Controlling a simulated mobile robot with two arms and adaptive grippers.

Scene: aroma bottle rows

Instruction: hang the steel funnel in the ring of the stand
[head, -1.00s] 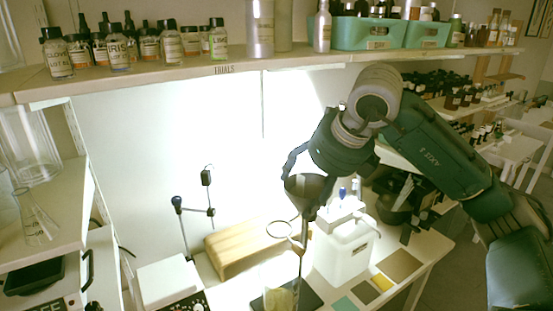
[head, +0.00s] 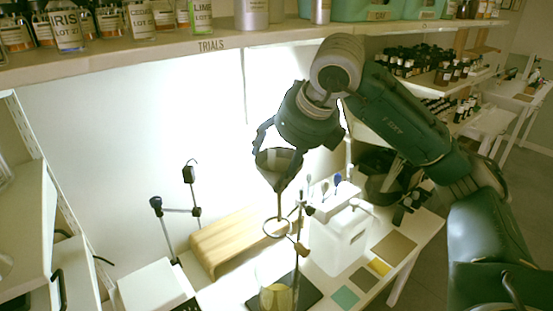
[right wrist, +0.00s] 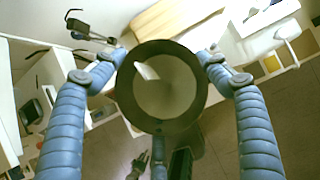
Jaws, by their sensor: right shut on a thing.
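The steel funnel (head: 278,179) is a dark grey cone with a thin stem. My right gripper (head: 277,156) is shut on its upper rim and holds it upright, mouth up. In the right wrist view, the funnel (right wrist: 168,95) is a round opening between the two blue-grey fingers (right wrist: 170,75). The ring (head: 277,236) of the stand is a thin loop beside the stand's upright rod (head: 299,225). In the head view the funnel is above the ring, its stem pointing down at it; whether the stem tip is inside the ring I cannot tell. My left gripper is not seen.
A beaker (head: 276,297) with yellowish content is below the ring on a dark base (head: 312,290). The shelf (head: 150,57) runs above.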

